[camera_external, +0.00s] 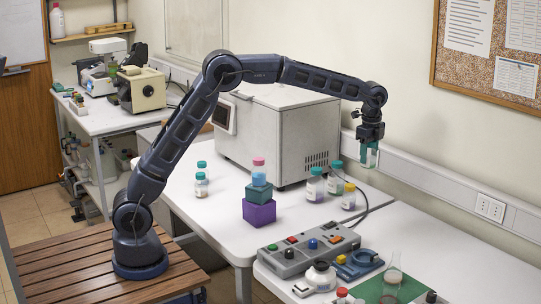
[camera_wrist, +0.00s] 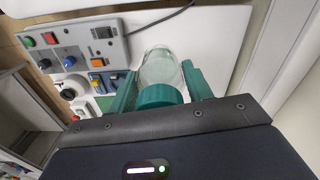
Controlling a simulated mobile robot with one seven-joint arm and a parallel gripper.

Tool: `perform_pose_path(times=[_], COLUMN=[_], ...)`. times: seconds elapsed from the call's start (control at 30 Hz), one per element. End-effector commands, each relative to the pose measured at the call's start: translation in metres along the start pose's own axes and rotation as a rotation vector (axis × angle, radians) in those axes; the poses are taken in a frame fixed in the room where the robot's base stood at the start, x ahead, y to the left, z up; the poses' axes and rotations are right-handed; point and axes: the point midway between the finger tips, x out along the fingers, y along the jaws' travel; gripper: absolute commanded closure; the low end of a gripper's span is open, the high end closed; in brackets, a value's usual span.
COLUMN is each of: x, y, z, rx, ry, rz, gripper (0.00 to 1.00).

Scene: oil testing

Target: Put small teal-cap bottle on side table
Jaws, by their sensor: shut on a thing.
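My gripper (camera_external: 369,150) is shut on a small clear bottle with a teal cap (camera_external: 371,158), high above the right part of the white tables. In the wrist view the clear bottle body (camera_wrist: 160,68) lies between the two teal fingers of my gripper (camera_wrist: 158,88), with its cap nearest the camera. The bottle touches no table. A white table (camera_external: 460,270) at the front right is below and nearer the camera. I cannot tell for certain which table is the side table.
A grey control box (camera_external: 308,250) and glassware (camera_external: 393,277) stand on the front-right table. Other capped bottles (camera_external: 315,186) and a stack with a purple block (camera_external: 259,213) stand on the middle table, before a large white machine (camera_external: 275,130). A bench (camera_external: 110,118) is back left.

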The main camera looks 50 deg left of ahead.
Motion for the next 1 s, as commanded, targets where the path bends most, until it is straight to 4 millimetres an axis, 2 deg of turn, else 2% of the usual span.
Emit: perform_pose_path(times=[0.37, 0.8, 1.0], x=[0.044, 0.139, 0.174], y=[0.001, 0.001, 0.000], z=[-0.001, 0.000, 0.000], rx=[0.002, 0.002, 0.001], ry=[0.000, -0.001, 0.000], rz=[0.001, 0.001, 0.000], gripper=[0.78, 0.78, 0.78])
